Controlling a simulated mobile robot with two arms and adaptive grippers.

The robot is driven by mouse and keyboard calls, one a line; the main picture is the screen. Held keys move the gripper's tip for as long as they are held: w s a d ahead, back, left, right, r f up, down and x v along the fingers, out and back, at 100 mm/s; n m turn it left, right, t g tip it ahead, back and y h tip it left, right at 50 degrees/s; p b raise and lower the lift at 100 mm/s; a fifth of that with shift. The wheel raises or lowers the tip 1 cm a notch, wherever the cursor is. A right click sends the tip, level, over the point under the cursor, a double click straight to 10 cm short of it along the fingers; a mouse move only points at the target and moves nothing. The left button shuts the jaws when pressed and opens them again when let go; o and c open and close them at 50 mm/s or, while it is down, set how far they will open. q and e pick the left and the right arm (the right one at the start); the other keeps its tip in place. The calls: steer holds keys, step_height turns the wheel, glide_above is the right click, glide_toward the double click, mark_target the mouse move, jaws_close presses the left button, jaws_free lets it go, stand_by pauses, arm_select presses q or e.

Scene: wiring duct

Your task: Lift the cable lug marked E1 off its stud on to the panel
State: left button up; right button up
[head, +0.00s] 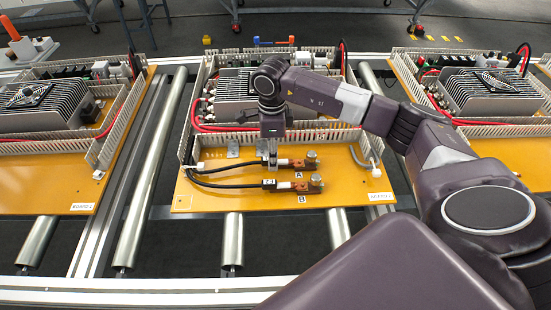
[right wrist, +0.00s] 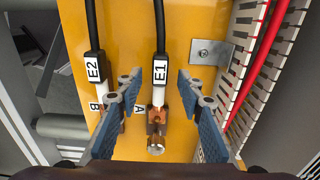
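The cable lug marked E1 (right wrist: 158,118) has a black cable, a white sleeve and a copper end at the stud (right wrist: 156,149) by letter A. The E1 lug (head: 298,162) also lies along the panel (head: 235,203) in the head view. My right gripper (right wrist: 156,92) is open, with its blue-grey fingers on either side of the E1 lug and apart from it. In the head view my right gripper (head: 272,160) points down over the cable end of the lug, hiding its label. My left gripper is not in view.
A second lug marked E2 (right wrist: 96,72) lies parallel, by stud B (head: 316,182). A metal bracket (right wrist: 210,52) and slotted duct (right wrist: 262,70) with red cable stand on the other side. Bare orange panel lies around the lugs. Similar panels stand left (head: 45,195) and right.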

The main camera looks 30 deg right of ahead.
steer(key=shift+f, duration=0.25)
jaws_close()
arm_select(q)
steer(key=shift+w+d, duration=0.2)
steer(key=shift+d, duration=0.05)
arm_select(e)
steer(key=shift+r, duration=0.55)
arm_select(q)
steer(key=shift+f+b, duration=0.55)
arm_select(e)
step_height(320, 180, up, 19)
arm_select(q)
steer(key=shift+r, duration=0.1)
